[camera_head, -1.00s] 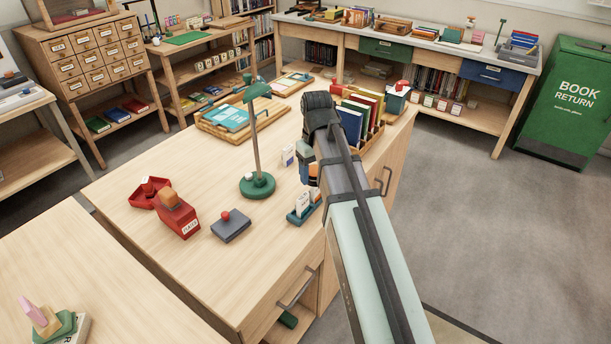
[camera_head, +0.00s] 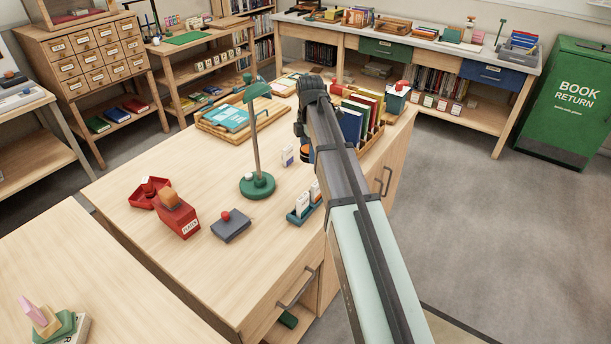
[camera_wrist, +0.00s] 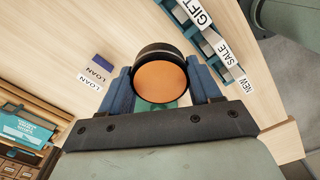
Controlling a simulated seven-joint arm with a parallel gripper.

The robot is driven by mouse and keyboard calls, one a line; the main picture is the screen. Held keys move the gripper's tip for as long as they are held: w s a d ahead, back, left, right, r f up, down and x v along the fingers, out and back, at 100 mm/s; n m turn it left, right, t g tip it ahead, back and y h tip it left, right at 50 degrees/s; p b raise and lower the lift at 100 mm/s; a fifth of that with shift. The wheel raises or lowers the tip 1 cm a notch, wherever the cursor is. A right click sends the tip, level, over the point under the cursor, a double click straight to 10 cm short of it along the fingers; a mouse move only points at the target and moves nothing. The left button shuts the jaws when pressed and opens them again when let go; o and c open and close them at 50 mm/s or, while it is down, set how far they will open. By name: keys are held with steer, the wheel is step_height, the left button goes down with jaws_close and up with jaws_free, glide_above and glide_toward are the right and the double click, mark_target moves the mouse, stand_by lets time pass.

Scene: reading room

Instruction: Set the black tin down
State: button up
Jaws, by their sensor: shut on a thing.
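The black tin (camera_wrist: 158,52) is a short round tin with a black side and a flat orange face turned to the wrist camera. My gripper (camera_wrist: 162,82) is shut on it, with a blue finger at each side. In the head view a small black and orange part of the tin (camera_head: 306,154) shows beside my arm, over the wooden desk (camera_head: 135,240). The arm hides most of my gripper there. I cannot tell whether the tin touches the desk.
A blue card holder (camera_head: 303,215) and a small LOAN card block (camera_head: 288,155) stand close by. A green lamp (camera_head: 257,185) is to the left. A tray of upright books (camera_head: 352,122) is to the right.

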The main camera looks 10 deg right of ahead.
mark_target(306, 175)
steer(key=w+n, duration=0.5)
steer(key=n, duration=0.2)
steer(key=shift+s+a+f, duration=0.1)
steer(key=shift+f, duration=2.6)
steer(key=shift+a+f, duration=0.1)
steer(key=shift+f, duration=2.6)
steer(key=shift+f, duration=0.15)
steer(key=o, duration=1.1)
step_height(306, 175, up, 12)
